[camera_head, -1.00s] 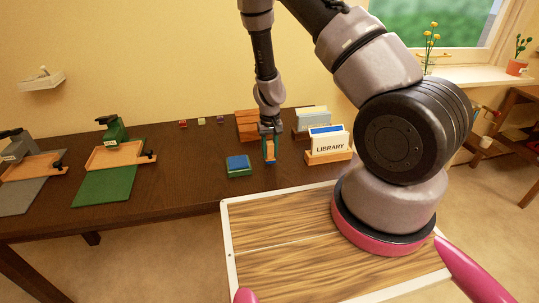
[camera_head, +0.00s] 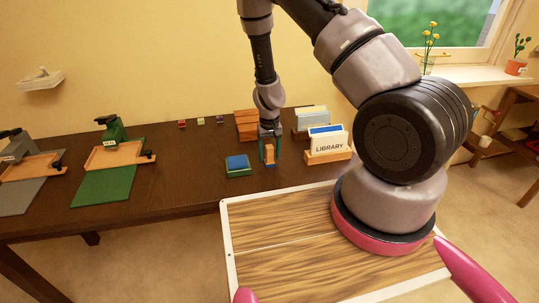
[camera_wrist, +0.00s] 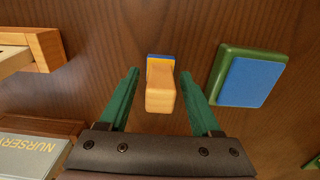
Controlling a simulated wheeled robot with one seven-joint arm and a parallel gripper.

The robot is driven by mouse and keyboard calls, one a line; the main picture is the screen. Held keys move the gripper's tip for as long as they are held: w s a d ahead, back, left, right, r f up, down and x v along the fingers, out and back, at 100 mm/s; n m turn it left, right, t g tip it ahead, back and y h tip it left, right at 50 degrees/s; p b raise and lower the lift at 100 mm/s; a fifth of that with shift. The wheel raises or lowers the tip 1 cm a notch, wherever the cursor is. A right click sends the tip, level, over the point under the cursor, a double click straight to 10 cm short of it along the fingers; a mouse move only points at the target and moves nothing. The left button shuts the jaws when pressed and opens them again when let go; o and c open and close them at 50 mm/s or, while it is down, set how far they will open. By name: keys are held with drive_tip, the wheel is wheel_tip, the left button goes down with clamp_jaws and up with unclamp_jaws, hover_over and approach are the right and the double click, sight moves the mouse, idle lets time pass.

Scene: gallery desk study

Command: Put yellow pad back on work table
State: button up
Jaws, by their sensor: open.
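My gripper (camera_head: 269,152) points down over the work table (camera_head: 190,170), its green fingers open. Between them stands a small wooden-handled block (camera_head: 270,156), upright on the table. In the wrist view the block (camera_wrist: 160,92) has a blue and yellow base, and a gap shows on each side between it and the fingers (camera_wrist: 162,100). A blue pad in a green tray (camera_head: 237,165) lies just left of the gripper; it also shows in the wrist view (camera_wrist: 250,78). I cannot identify a separate yellow pad for certain; a tiny yellowish piece (camera_head: 201,121) sits at the back.
A wooden LIBRARY card holder (camera_head: 328,156) stands close right of the gripper, with brown wooden trays (camera_head: 248,125) behind. Green (camera_head: 105,185) and grey (camera_head: 20,195) mats with wooden stands are at left. The table between green mat and blue pad is clear.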

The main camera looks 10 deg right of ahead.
wheel_tip(320, 180, up, 12)
drive_tip(key=shift+r, duration=0.25)
drive_tip(key=s+d+r+m+t+y, duration=0.1)
drive_tip(key=s+r+y, duration=0.15)
drive_tip(key=r, duration=1.05)
drive_tip(key=s+r+m+t+y, duration=0.15)
drive_tip(key=s+r, duration=0.25)
drive_tip(key=r, duration=0.9)
drive_tip(key=s+d+r+m+t+h, duration=0.1)
drive_tip(key=s+d+r+t, duration=0.1)
drive_tip(key=s+r, duration=0.4)
drive_tip(key=s+d+r+t+h, duration=0.1)
drive_tip(key=s+d+r+t, duration=0.1)
drive_tip(key=s+r, duration=0.5)
drive_tip(key=s, duration=0.2)
drive_tip(key=shift+s+d+m+t, duration=0.35)
drive_tip(key=shift+s+d, duration=0.05)
